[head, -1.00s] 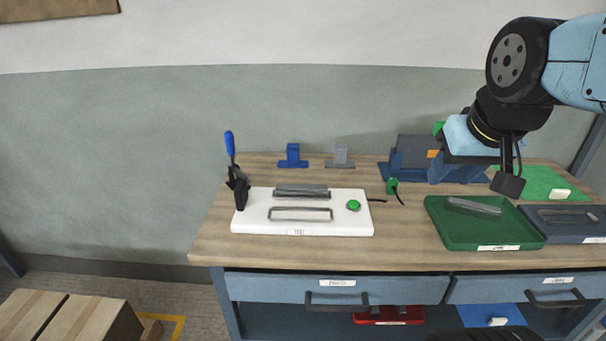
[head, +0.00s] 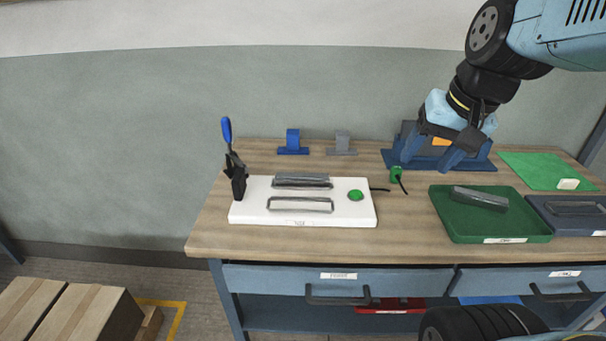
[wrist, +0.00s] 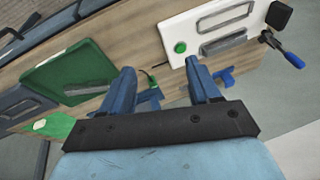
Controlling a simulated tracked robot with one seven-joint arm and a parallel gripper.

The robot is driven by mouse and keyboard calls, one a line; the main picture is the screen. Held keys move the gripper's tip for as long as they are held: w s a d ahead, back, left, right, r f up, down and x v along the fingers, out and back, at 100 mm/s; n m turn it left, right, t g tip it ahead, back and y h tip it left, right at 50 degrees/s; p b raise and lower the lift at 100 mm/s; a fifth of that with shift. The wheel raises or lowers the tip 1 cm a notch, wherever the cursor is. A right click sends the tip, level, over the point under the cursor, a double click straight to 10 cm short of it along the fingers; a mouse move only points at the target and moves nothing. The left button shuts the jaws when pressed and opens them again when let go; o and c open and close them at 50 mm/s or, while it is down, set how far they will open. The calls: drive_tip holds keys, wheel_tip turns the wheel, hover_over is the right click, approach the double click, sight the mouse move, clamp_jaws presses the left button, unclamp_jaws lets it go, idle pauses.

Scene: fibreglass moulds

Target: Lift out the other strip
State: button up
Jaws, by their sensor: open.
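A grey strip (head: 302,178) lies at the rear slot of the white test board (head: 255,215); the board's front slot (head: 300,205) shows as an empty outlined recess. Another grey strip (head: 480,198) lies in the green tray (head: 460,230), slanted toward its back left. In the wrist view, the board's strip (wrist: 222,45) is at upper right and the tray's strip (wrist: 90,89) at left. My gripper (wrist: 160,66) is open and empty, its two blue fingers apart.
A blue-handled clamp (head: 232,165) stands at the board's left end. A green button (head: 355,195) is at its right. Blue (head: 293,142) and grey (head: 342,143) blocks stand behind. A dark tray (head: 575,215) and green mat (head: 550,170) lie right. Bare bench lies between board and green tray.

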drive_tip(key=w+a+f+m+g+y, duration=0.4)
drive_tip(key=w+a+f+m+y, duration=0.3)
drive_tip(key=w, duration=0.4)
drive_tip(key=m+y, duration=0.5)
drive_tip(key=m, duration=0.4)
approach(304, 175)
drive_tip(key=shift+t, duration=0.4)
drive_tip(key=v, duration=0.4)
drive_tip(key=shift+s+d+r, duration=0.25)
drive_tip(key=shift+s+r, duration=0.1)
drive_tip(key=shift+w+a+f, duration=0.1)
drive_tip(key=shift+a+f, duration=0.05)
drive_tip(key=shift+a, duration=0.05)
drive_tip(key=x, duration=1.3)
drive_tip(key=shift+w+f, duration=0.1)
drive_tip(key=shift+f, duration=0.1)
drive_tip(key=c, duration=1.1)
